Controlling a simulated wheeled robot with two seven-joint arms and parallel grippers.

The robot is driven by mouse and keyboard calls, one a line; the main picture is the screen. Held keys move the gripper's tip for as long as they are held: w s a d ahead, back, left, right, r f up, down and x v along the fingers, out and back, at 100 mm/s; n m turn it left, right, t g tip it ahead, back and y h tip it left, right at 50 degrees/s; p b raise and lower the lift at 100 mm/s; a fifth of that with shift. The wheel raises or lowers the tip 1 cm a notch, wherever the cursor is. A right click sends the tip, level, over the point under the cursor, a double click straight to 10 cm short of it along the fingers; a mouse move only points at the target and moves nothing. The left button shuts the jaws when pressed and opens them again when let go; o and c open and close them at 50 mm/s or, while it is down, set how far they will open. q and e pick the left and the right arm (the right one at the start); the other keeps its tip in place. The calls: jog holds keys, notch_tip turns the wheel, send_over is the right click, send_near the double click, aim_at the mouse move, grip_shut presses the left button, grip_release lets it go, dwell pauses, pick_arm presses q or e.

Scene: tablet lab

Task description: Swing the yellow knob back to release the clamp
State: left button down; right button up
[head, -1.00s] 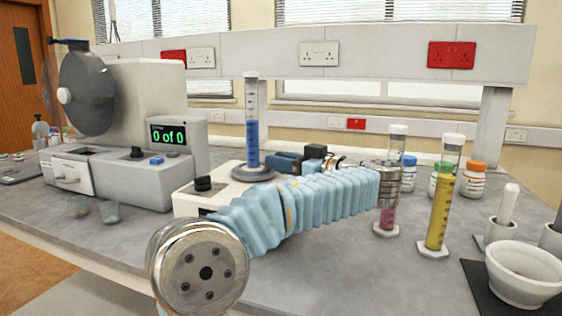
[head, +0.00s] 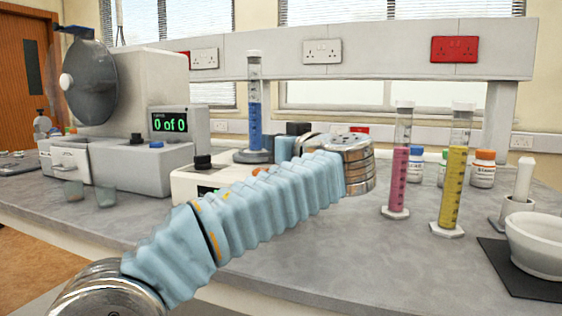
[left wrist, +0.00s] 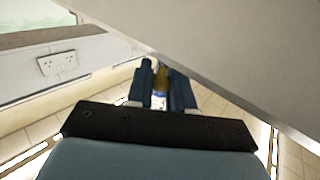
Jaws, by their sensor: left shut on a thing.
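A measuring cylinder of blue liquid (head: 254,108) stands upright on the dark round holder (head: 252,157) of a low white tester (head: 185,184). My left arm reaches across in front of this tester, and my left gripper (head: 289,140) is just right of the holder, largely hidden behind my wrist. In the left wrist view the left gripper (left wrist: 165,88) has its blue fingers close together, shut on a small yellow piece, seemingly the yellow knob (left wrist: 162,76). The knob and clamp cannot be made out in the head view. My right gripper is not in view.
Pink (head: 398,180) and yellow (head: 453,188) cylinders stand right of my wrist, with capped bottles (head: 482,169) behind. A mortar (head: 540,243) sits on a black mat at the right. A drum machine (head: 130,100) showing "0 of 0" is at the left.

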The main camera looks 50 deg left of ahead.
pick_arm(q)
jog(key=shift+s+a+m+t+h+b, duration=0.1)
jog(key=shift+s+m+t+h+b, duration=0.05)
jog(key=shift+m+t+b, duration=0.4)
jog(key=shift+s+a+m+t+h+b, duration=0.15)
jog(key=shift+m+t+b, duration=0.15)
jog(key=shift+t, duration=0.35)
jog(key=shift+d, duration=0.1)
jog(key=c, duration=1.1)
grip_release()
jog(key=b+v, duration=0.1)
jog(key=v, duration=1.2)
jog(key=shift+d, duration=0.35)
jog(key=shift+s, duration=0.1)
